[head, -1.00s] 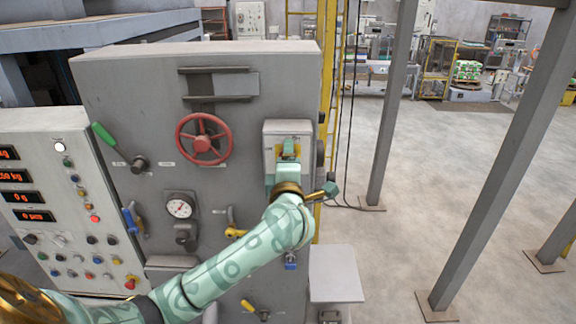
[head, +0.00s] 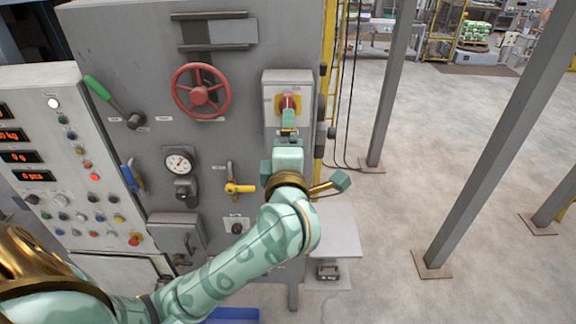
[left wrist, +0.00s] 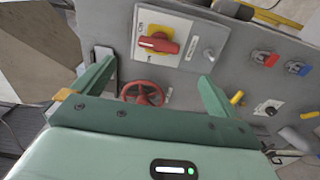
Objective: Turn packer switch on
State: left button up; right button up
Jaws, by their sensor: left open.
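The packer switch is a red rotary knob (head: 287,101) on a yellow plate, on a pale grey box (head: 301,77) at the upper right of the grey cabinet. In the left wrist view the red knob (left wrist: 160,43) lies crosswise in that picture, beyond the fingertips. My left gripper (head: 288,122) is just below the knob in the head view. In the left wrist view its two green fingers (left wrist: 157,78) are wide apart with nothing between them, and a gap to the knob shows. My right gripper is not in view.
A red handwheel (head: 201,91), a green-handled lever (head: 98,88), a gauge (head: 179,162) and a yellow valve handle (head: 238,187) stick out of the cabinet. A control panel (head: 62,150) stands at left. Grey posts (head: 497,140) and open floor lie to the right.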

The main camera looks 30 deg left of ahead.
pick_arm(q)
jog(key=v, duration=0.5)
jog(key=shift+s+b, duration=0.15)
jog(key=shift+b, duration=0.15)
